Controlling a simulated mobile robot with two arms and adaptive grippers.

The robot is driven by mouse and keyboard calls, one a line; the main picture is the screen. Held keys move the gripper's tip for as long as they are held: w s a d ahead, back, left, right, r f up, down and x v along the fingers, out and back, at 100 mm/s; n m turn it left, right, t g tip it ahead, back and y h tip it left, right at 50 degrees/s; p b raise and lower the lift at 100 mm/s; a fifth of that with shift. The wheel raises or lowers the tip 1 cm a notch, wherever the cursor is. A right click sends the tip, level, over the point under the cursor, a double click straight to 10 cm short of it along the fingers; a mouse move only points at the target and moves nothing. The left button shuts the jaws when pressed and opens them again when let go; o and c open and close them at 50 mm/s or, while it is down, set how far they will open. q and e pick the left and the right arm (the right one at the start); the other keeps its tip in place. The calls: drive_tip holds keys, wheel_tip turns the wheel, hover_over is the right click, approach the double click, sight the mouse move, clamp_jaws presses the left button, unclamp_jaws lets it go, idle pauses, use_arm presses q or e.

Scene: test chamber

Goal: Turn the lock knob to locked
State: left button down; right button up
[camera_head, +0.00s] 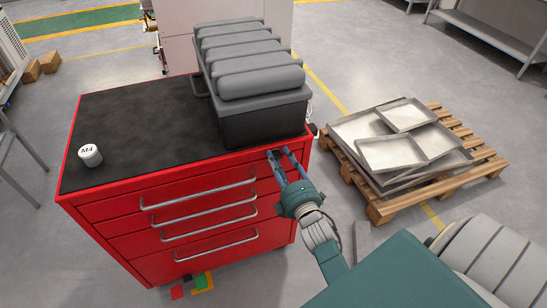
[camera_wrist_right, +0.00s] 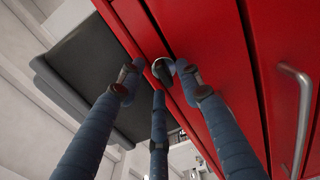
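The red tool cabinet (camera_head: 118,212) has a small round lock knob (camera_wrist_right: 163,69), silver and dark, on its red front in the right wrist view. In the head view the knob is hidden behind my fingers. My right gripper (camera_head: 282,154) is at the top right of the cabinet front. In the wrist view its three blue fingers (camera_wrist_right: 158,84) stand apart around the knob. A gap shows between the left finger and the knob. The right fingertip looks very close to the knob; I cannot tell whether it touches. My left gripper is not in view.
A grey ribbed case (camera_head: 265,127) stands on the cabinet's dark top just above my gripper. A white "M4" pot (camera_head: 90,156) stands at the top's left. Drawer handles (camera_head: 210,238) stick out in front. A wooden pallet (camera_head: 383,210) with metal trays lies to the right.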

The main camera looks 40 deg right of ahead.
clamp_jaws()
drive_tip(key=shift+r+m, duration=0.1)
drive_tip(key=shift+m, duration=0.3)
drive_tip(key=m+p, duration=0.1)
drive_tip(key=m, duration=0.2)
drive_tip(key=shift+d+m, duration=0.1)
drive_tip(key=shift+m, duration=0.2)
drive_tip(key=m, duration=0.4)
drive_tip(key=shift+d+m+p, duration=0.1)
drive_tip(key=shift+m+p, duration=0.2)
drive_tip(key=shift+p, duration=0.1)
drive_tip(key=m, duration=0.4)
drive_tip(key=shift+m+p, duration=0.3)
drive_tip(key=shift+p, duration=0.05)
drive_tip(key=shift+m, duration=2.2)
